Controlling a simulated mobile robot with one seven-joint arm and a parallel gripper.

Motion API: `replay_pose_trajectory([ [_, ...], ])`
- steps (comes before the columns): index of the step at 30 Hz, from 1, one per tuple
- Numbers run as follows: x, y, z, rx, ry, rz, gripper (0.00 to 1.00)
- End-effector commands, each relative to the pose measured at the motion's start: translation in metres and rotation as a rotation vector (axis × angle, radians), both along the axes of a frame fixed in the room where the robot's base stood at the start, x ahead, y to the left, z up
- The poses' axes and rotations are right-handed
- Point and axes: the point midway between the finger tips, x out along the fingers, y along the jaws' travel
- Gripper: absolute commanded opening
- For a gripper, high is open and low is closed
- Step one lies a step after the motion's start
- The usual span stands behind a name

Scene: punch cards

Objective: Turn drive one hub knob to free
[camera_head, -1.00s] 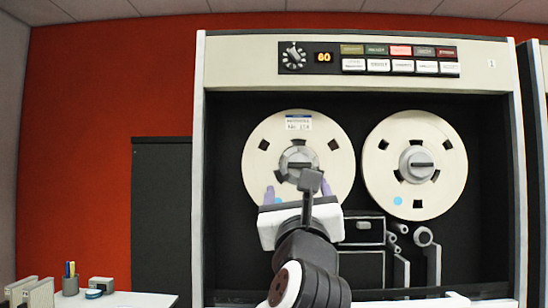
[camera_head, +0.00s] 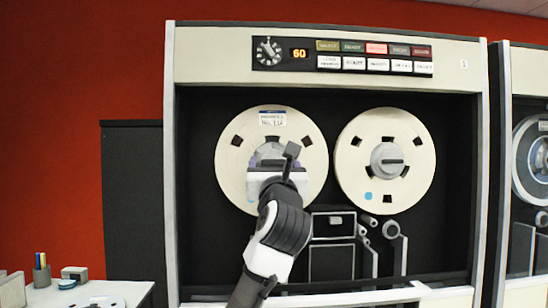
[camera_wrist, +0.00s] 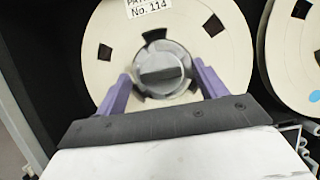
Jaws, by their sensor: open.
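The left tape reel (camera_head: 303,181) is cream with a white and blue label at its top. Its grey hub knob with a raised bar shows in the wrist view (camera_wrist: 161,71); the bar lies near level there. In the head view my gripper (camera_head: 272,155) hides most of that hub. My gripper is open, with its purple fingers (camera_wrist: 160,82) spread to the left and right of the knob. I see a gap between the fingers and the knob, and I cannot tell their depth relative to it. The cabinet's mark reads 1 or 3, too small to tell.
A second reel (camera_head: 350,181) with its own hub knob (camera_head: 388,160) is at right. A control panel (camera_head: 343,56) with a dial and buttons is above. Tape rollers and boxes (camera_head: 333,222) sit below the reels. Another cabinet (camera_head: 530,170) stands at far right, a desk (camera_head: 105,291) at lower left.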

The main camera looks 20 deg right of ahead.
Motion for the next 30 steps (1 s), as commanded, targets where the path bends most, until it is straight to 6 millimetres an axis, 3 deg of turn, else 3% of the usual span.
replay_pose_trajectory([
  [11,0.0061,-0.0019,0.0018,0.000,0.000,0.000,0.71],
  [21,0.0059,-0.0018,0.0019,0.000,0.000,0.000,0.30],
  [30,0.0054,-0.0022,0.0023,-0.044,0.012,0.001,0.30],
])
